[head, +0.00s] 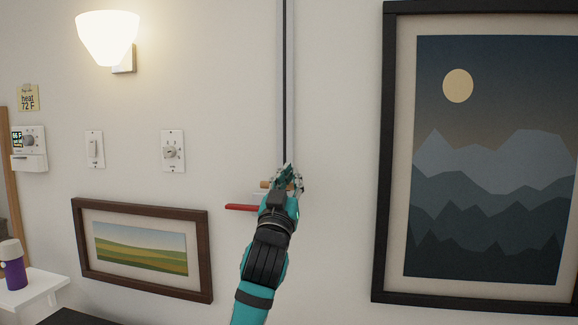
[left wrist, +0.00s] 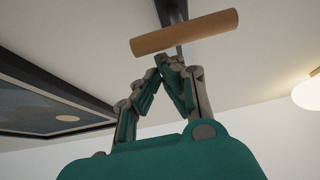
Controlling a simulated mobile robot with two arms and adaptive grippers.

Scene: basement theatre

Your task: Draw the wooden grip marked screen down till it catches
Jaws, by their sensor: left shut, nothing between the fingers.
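The wooden grip (head: 264,184) shows as a short tan end left of my left gripper, on a vertical wall rail (head: 287,90) with a dark slot. In the left wrist view the wooden grip (left wrist: 185,33) is a whole tan cylinder, just past my fingertips. My left gripper (head: 284,176) is shut and empty, its fingertips (left wrist: 166,62) meeting close to the grip but not around it. Whether they touch it I cannot tell. A red handle (head: 240,207) sticks out to the left just below the grip. The word "screen" is not readable here. My right gripper is not in view.
A large framed mountain picture (head: 388,160) hangs right of the rail, a smaller landscape (head: 140,288) lower left. A dial (head: 172,151), a switch (head: 95,149), a thermostat (head: 29,140) and a lit lamp (head: 108,35) are on the left wall. A purple bottle (head: 14,270) stands on a shelf.

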